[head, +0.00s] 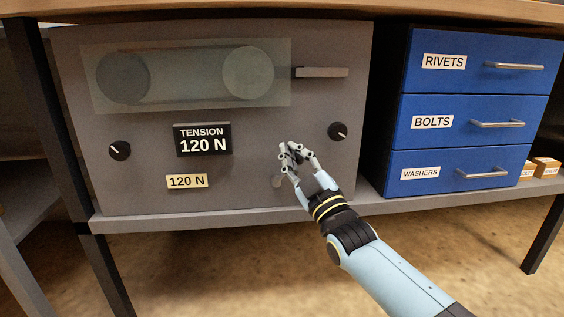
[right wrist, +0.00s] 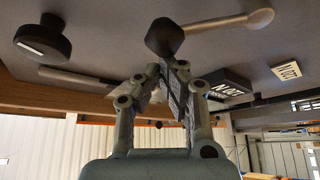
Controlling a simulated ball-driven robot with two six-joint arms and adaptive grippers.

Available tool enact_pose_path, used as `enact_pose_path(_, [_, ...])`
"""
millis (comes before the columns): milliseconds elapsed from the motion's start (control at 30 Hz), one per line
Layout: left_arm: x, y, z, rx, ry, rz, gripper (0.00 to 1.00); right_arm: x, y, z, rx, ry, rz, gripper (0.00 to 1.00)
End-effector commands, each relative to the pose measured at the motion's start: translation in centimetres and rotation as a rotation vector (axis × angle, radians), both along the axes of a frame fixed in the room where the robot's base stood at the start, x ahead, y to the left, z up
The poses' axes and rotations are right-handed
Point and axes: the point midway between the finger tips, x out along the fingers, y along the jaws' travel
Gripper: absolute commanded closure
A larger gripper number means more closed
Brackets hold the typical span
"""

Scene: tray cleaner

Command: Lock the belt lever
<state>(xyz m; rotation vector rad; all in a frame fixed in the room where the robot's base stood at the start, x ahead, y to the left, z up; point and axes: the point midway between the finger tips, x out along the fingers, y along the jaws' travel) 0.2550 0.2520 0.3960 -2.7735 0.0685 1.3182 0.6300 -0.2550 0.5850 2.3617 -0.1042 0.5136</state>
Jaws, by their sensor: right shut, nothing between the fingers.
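My right gripper (head: 290,150) is shut and empty in front of the panel. In the right wrist view its fingertips (right wrist: 165,70) are close to the hub; I cannot tell whether they touch. A belt on two round pulleys (head: 248,72) shows behind a clear window. My left gripper is not in view.
A grey horizontal bar (head: 321,72) sticks out right of the window. Dark knobs (head: 338,131) (head: 120,151) flank a display reading TENSION 120 N (head: 203,139). A 120 N label (head: 187,181) is below. Blue drawers (head: 475,122) stand right. The shelf edge (head: 230,218) is below.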

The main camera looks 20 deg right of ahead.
Motion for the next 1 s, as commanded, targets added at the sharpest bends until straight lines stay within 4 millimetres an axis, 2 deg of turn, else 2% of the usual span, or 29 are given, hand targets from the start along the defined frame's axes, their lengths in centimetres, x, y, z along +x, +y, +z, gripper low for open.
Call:
enact_pose_path(100, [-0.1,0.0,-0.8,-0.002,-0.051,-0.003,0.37,-0.2,-0.9,-0.7,0.105,-0.027,-0.001,1.0])
enact_pose_path(600, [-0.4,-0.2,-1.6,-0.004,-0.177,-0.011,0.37,-1.1,-3.8,-3.0,0.525,-0.15,-0.002,1.0])
enact_pose_path(1000, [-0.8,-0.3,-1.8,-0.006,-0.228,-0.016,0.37,-1.3,-4.7,-4.3,0.698,-0.201,-0.001,1.0])
